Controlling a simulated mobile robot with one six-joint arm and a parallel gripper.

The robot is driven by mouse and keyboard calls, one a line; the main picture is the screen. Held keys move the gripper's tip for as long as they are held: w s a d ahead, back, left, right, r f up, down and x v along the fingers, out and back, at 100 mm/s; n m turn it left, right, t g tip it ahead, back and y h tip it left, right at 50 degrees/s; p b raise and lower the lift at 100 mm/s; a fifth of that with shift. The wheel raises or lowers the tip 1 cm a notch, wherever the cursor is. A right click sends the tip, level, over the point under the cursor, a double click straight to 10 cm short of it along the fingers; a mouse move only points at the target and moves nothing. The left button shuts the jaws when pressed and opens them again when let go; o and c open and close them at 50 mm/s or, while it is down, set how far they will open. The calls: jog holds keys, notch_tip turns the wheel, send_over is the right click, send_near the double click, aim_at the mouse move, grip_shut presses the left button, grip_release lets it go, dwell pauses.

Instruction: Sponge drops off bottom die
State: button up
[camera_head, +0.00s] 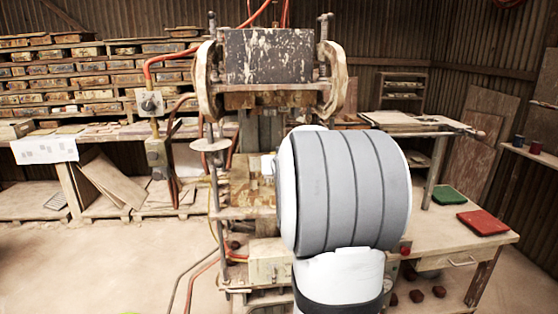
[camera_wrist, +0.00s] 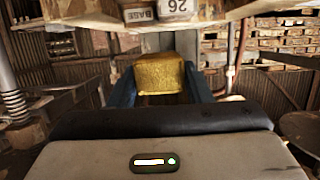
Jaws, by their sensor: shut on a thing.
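In the wrist view, my gripper (camera_wrist: 160,84) has its two blue fingers closed on either side of a yellow sponge (camera_wrist: 161,72). The sponge sits between the fingertips, and I cannot tell whether it touches anything else. A worn block with paper labels (camera_wrist: 178,10) runs along the top edge of the wrist view, close to the sponge. In the head view, the tile press (camera_head: 268,55) stands in the middle, with its worn lower bed, where the bottom die belongs (camera_head: 238,192), partly behind my arm. My gripper and the sponge are hidden there by my arm.
A side table (camera_head: 470,225) at right holds a green pad (camera_head: 448,195) and a red pad (camera_head: 483,222). A round disc (camera_head: 210,145) and a control box (camera_head: 158,155) stand left of the press. Hoses cross the floor. Open floor lies at left.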

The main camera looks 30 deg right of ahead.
jog(key=s+a, duration=0.5)
jog(key=s, duration=0.6)
jog(key=shift+s+a, duration=0.15)
jog(key=shift+a, duration=0.1)
dwell(0.5)
